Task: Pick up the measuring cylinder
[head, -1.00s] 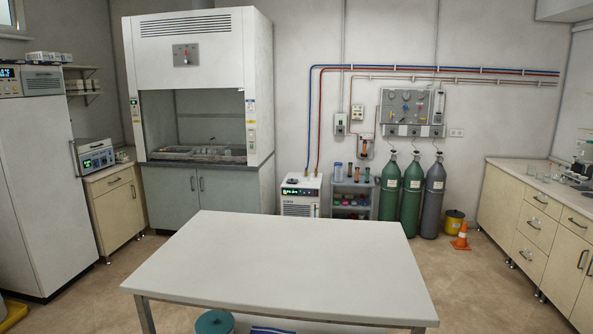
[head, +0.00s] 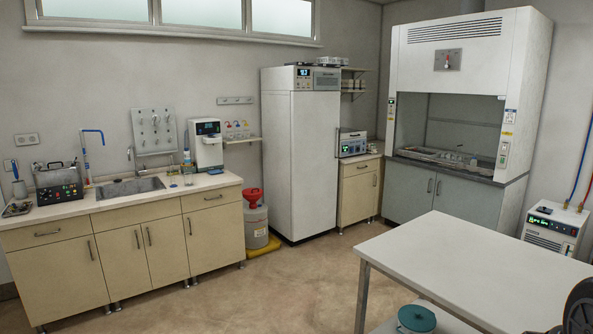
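On the sink counter at the left, a slim upright vessel (head: 187,170) stands beside a white dispenser unit. It may be the measuring cylinder, but it is too small to tell for sure. Low, small glassware (head: 173,181) stands just to its left. My gripper is not in view; only a dark rounded part, perhaps of my arm, shows at the bottom right edge.
The sink counter (head: 60,211) runs along the left wall. A red-topped canister (head: 256,222), a tall white cabinet (head: 301,150) and a fume hood (head: 455,95) stand to its right. A white table (head: 470,262) fills the lower right. The floor (head: 270,290) before the counter is clear.

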